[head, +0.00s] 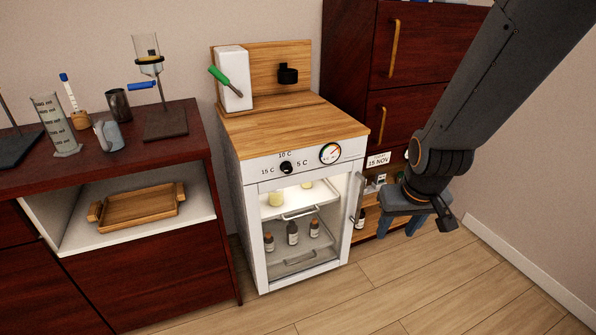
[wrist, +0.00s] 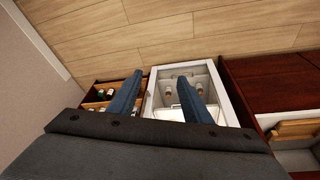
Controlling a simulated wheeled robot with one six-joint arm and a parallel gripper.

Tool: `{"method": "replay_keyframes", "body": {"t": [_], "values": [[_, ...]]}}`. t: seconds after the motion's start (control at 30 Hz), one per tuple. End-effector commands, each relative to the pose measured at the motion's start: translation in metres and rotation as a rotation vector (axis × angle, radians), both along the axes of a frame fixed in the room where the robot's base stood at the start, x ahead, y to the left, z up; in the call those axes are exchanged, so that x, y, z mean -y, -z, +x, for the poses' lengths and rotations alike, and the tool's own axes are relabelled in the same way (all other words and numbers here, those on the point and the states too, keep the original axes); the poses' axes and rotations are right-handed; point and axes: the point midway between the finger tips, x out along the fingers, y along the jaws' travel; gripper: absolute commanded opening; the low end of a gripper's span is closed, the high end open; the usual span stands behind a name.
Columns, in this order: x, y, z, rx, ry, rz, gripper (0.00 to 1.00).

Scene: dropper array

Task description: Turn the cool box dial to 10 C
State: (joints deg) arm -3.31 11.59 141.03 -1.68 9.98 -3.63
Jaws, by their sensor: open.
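The cool box (head: 251,224) is a white cabinet with a wooden top and a glass front, in the middle of the head view. Its black dial (head: 286,168) sits on the upper front panel, among the marks 15 C, 10 C and 5 C. I cannot tell surely where its pointer is set. A round gauge (head: 330,153) is to its right. My gripper (head: 414,228) is open and empty, to the right of the cool box and apart from the dial. In the wrist view my blue fingers (wrist: 158,90) are spread above the cool box (wrist: 156,84) edge; the dial is not visible there.
A dark red counter (head: 190,135) with glassware stands at left, with a wooden tray (head: 137,207) on its shelf. A tall dark cabinet (head: 352,50) stands behind at right. Small bottles (head: 292,232) stand inside the cool box. The floor (head: 400,290) in front is clear.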

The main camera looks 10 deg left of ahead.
Motion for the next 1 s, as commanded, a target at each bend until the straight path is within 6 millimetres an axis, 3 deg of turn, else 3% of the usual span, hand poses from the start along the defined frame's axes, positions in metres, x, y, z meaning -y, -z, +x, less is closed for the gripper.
{"method": "replay_keyframes", "body": {"t": [0.03,0.2,0.4,0.5,0.6,0.73,1.0], "values": [[-0.010,0.011,0.026,0.063,-0.042,-0.001,0.45],[-0.050,0.030,0.109,0.312,-0.172,0.009,0.45],[-0.108,0.047,0.180,0.605,-0.316,0.041,0.45],[-0.140,0.053,0.202,0.754,-0.380,0.066,0.45],[-0.171,0.057,0.215,0.902,-0.438,0.098,0.45],[-0.204,0.061,0.219,1.072,-0.494,0.142,0.45],[-0.234,0.060,0.210,1.264,-0.535,0.195,0.45]]}}
